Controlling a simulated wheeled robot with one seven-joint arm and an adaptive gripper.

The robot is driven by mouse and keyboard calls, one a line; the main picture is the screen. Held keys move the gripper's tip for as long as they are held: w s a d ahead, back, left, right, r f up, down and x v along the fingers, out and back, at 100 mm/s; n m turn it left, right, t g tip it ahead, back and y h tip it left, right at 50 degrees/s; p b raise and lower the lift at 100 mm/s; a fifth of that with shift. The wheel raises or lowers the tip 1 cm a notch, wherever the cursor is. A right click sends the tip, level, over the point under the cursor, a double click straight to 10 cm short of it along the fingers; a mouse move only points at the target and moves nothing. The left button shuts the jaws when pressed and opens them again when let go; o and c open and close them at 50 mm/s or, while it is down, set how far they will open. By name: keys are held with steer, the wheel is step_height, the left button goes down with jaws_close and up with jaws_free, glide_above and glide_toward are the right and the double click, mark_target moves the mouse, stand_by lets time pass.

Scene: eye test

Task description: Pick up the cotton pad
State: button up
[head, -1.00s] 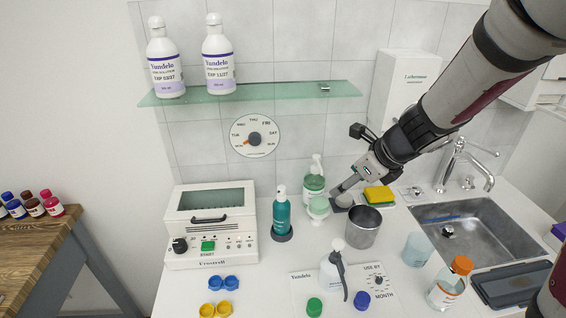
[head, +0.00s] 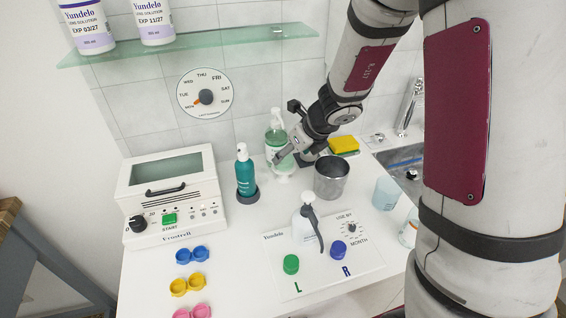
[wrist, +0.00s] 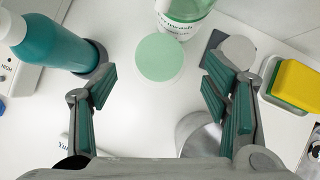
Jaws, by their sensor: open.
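A pale grey-white round disc (wrist: 237,50), apparently the cotton pad, lies on a dark square base (wrist: 214,41) in the wrist view. My right finger covers part of its lower edge; I cannot tell whether they touch. A pale green round piece (wrist: 160,57) is straight ahead between and beyond my fingertips. My gripper (wrist: 158,88) is open, with nothing between its fingers. In the head view my gripper (head: 284,156) is in front of the green pump bottle (head: 275,133), and the pad cannot be made out there.
A teal bottle (wrist: 58,42) stands close by my left finger. A yellow-green sponge (wrist: 297,84) is on the right. A metal cup (head: 331,178) stands in front of the gripper area. A white appliance (head: 170,195) is on the left, and a glass shelf (head: 200,43) hangs above.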

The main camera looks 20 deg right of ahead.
mark_target(286, 160)
steer(key=b+x, duration=0.1)
steer(key=x, duration=0.3)
steer(key=shift+w, duration=0.1)
steer(key=shift+c, duration=0.5)
steer(key=c, duration=0.7)
